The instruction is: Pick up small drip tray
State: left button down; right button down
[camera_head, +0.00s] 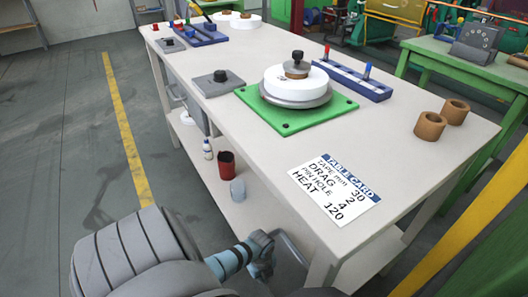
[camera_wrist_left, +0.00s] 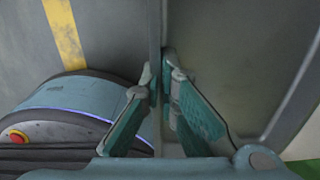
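My right gripper is not in view.
On the bench are a green plate (camera_head: 340,108) with a white disc, a grey plate (camera_head: 208,88), a card (camera_head: 333,190) and two brown cups (camera_head: 430,126). Floor is open at left.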

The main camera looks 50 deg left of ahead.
pick_arm(q)
jog(key=shift+s, duration=0.15)
jog(key=c, duration=1.7)
grip_release()
jog(key=shift+a, duration=0.1)
notch_tip(320, 180, up, 12)
